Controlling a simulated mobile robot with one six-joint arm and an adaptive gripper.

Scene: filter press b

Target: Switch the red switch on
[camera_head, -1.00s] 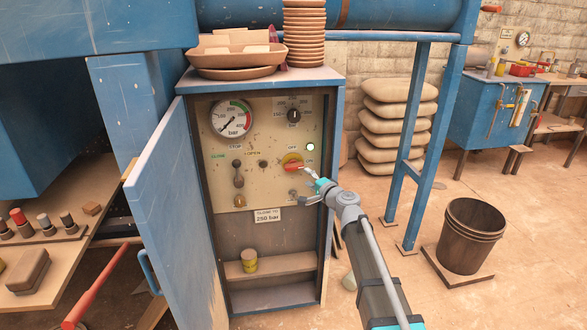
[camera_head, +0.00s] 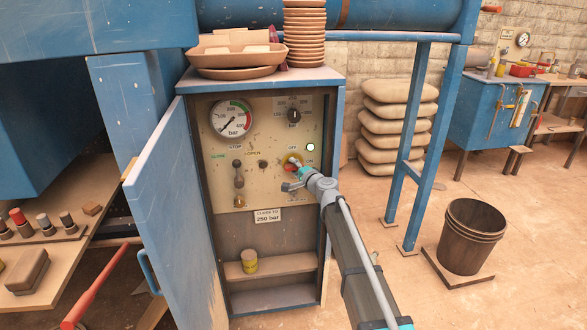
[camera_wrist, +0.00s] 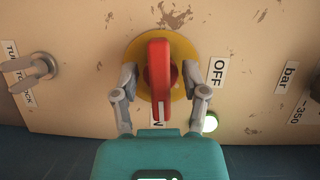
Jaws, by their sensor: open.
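The red switch (camera_wrist: 160,75) is a bar handle on a yellow round plate (camera_wrist: 188,49) on the panel. In the wrist view the bar stands lengthwise, its lower end towards a partly hidden label ending in N. The OFF label (camera_wrist: 216,74) is beside the plate on the right. My gripper (camera_wrist: 160,72) is open, one finger on each side of the bar; I cannot tell whether either touches it. In the head view my gripper (camera_head: 296,172) is at the panel and covers part of the red switch (camera_head: 289,167).
A lit lamp (camera_head: 310,147) sits right of the switch. A key-like part (camera_wrist: 35,72) is close on the wrist view's left. Levers (camera_head: 239,180) and a gauge (camera_head: 233,118) are on the panel. The open cabinet door (camera_head: 175,210) stands left; a blue post (camera_head: 430,150) stands right.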

